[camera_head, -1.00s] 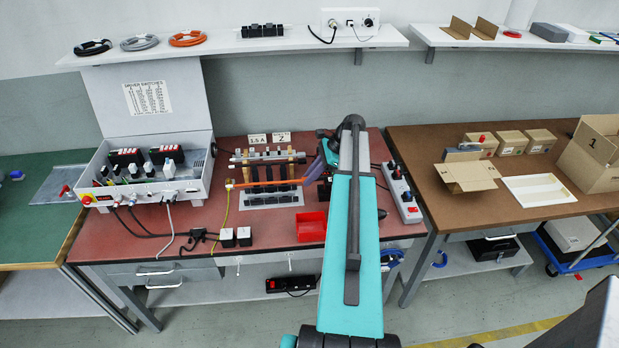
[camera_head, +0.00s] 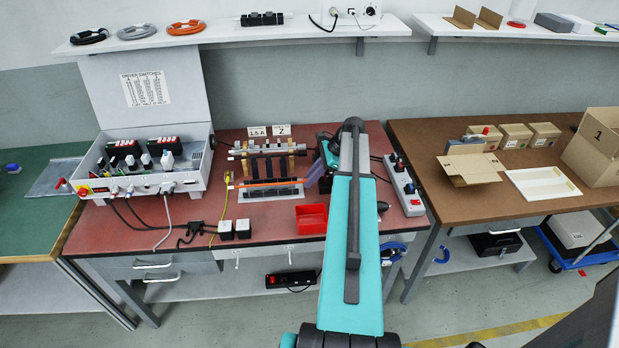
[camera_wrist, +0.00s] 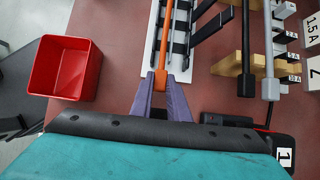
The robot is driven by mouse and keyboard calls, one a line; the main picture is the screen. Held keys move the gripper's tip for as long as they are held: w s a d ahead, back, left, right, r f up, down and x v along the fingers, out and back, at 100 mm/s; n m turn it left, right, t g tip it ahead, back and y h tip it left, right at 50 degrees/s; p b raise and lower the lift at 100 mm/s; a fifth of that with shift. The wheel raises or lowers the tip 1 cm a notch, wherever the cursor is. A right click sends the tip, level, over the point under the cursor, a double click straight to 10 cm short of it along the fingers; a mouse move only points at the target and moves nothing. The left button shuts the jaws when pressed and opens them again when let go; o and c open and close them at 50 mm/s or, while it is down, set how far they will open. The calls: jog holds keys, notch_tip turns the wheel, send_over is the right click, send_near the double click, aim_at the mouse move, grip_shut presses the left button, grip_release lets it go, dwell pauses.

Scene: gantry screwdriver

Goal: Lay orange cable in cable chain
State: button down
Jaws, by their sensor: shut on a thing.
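My gripper (camera_wrist: 160,92) has purple fingers shut on the orange cable (camera_wrist: 166,35), which runs straight away from them in the wrist view. In the head view the gripper (camera_head: 318,172) is at the right end of the rack, and the orange cable (camera_head: 262,183) stretches left from it. The black cable chain (camera_wrist: 182,30) on its white plate (camera_wrist: 148,38) lies right beside and under the cable in the wrist view. In the head view the chain (camera_head: 272,192) is just below the cable. I cannot tell whether the cable touches the chain or sits inside it.
A rack of dark bars on wooden blocks (camera_wrist: 228,65) stands close beside the chain. A red bin (camera_head: 311,218) is in front of the gripper. A grey switch box (camera_head: 150,178) stands left, and a power strip (camera_head: 403,186) lies right. Bare red tabletop shows around the bin.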

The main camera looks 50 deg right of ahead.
jog(key=shift+f, duration=0.55)
jog(key=c, duration=1.6)
grip_release()
jog(key=b+v, duration=0.2)
jog(key=v, duration=1.1)
jog(key=shift+f, duration=0.1)
jog(key=shift+s+d+r+b, duration=0.2)
jog(key=shift+r+b, duration=0.1)
jog(key=shift+r, duration=0.1)
